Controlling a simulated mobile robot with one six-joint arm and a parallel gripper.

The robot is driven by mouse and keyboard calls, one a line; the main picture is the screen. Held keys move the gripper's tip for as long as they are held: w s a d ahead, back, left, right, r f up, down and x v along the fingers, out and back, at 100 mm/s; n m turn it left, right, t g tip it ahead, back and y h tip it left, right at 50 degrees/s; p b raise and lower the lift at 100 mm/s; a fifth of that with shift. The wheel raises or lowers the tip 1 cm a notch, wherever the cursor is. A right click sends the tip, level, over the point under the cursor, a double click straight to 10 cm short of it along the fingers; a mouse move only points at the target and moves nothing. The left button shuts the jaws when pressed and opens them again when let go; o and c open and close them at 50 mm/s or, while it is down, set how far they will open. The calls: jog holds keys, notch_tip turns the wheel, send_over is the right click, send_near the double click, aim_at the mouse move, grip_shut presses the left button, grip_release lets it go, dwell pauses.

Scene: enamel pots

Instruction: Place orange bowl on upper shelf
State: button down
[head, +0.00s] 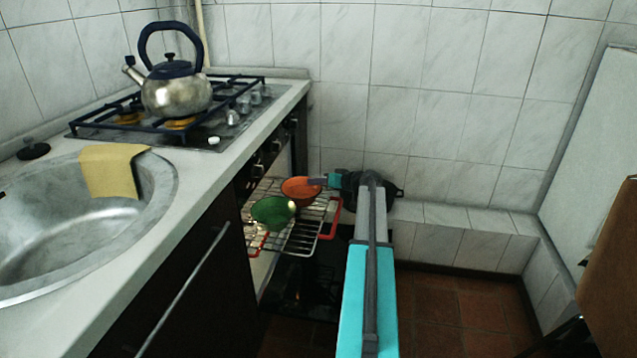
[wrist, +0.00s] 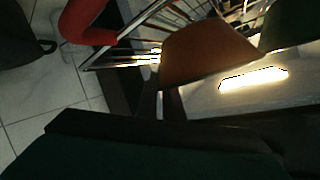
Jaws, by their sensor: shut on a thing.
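The orange bowl (head: 300,188) is at the far end of the pulled-out wire rack (head: 305,232) in the head view. My gripper (head: 322,182) reaches it from the right and is shut on its rim. A green bowl (head: 272,211) is on the rack in front of the orange one. In the wrist view the orange bowl (wrist: 205,52) is at the upper middle, with a dark finger against it, and the green bowl (wrist: 292,25) shows at the upper right. I cannot tell whether the orange bowl touches the rack.
The rack has red handles (head: 330,220) and juts from the oven under the counter (head: 205,185). A kettle (head: 176,92) stands on the hob, and a yellow cloth (head: 110,170) hangs over the sink edge. A tiled wall and ledge (head: 455,235) bound the back.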

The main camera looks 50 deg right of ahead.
jog(key=c, duration=1.9)
grip_release()
jog(key=shift+o, duration=0.2)
jog(key=shift+r, duration=0.1)
jog(key=p+v, duration=0.2)
jog(key=v, duration=1)
